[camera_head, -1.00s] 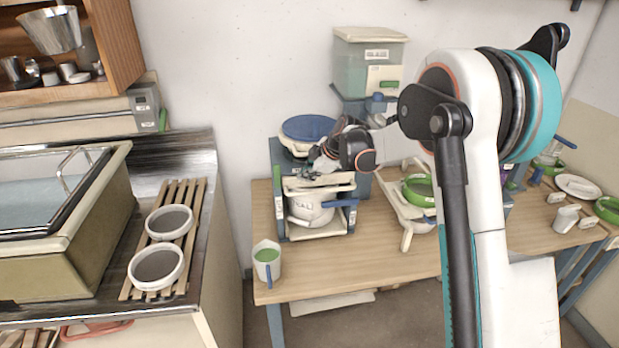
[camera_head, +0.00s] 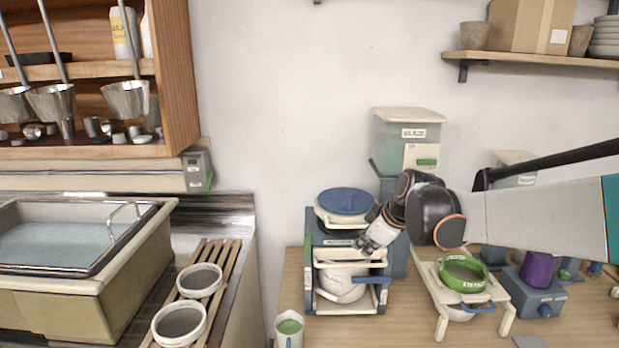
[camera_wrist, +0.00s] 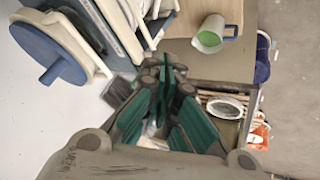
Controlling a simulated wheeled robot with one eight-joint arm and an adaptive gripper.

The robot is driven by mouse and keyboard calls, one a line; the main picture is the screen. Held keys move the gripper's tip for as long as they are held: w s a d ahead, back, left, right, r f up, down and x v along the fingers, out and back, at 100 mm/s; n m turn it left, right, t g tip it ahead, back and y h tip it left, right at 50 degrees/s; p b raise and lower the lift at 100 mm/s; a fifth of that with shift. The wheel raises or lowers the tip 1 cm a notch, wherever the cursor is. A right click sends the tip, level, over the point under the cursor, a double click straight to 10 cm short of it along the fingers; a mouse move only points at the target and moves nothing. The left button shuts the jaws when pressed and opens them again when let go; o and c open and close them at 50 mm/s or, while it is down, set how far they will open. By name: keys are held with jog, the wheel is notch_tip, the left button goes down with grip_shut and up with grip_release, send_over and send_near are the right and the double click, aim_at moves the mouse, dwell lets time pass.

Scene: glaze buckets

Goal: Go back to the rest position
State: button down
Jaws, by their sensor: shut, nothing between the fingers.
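My gripper (camera_head: 372,245) is shut and empty. In the head view it hangs at the front of the blue-and-white stand (camera_head: 310,262), just above the white pot (camera_head: 342,284) and below the blue lid (camera_head: 347,200); whether it touches the stand cannot be told. In the wrist view my gripper (camera_wrist: 168,88) shows with its green finger pads together and nothing between them. The blue lid (camera_wrist: 50,55) is at the upper left there, and the cup of green glaze (camera_wrist: 211,34) is at the upper right.
A white frame with a green-rimmed sieve (camera_head: 463,274) stands right of the stand, beside a purple pot (camera_head: 539,268). The green cup (camera_head: 289,330) is at the table's near left. A sink (camera_head: 75,250) and slatted rack (camera_head: 215,262) lie left. Free floor shows in the wrist view.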

jog(key=s+d+f+m+h+b, duration=0.1)
jog(key=s+m, duration=0.3)
jog(key=s, duration=0.6)
jog(key=s+d+f+m+h+b, duration=0.1)
jog(key=s+d+f+m+b, duration=0.1)
jog(key=s, duration=0.9)
jog(key=s+d+f+m+t+h+b, duration=0.1)
jog(key=s+f+m, duration=0.4)
jog(key=s, duration=0.5)
jog(key=d+b, duration=0.1)
jog(key=b, duration=0.1)
jog(key=shift+s+d+f+m+b, duration=0.25)
jog(key=shift+s+d+m+b, duration=0.05)
jog(key=shift+s+d+m, duration=0.1)
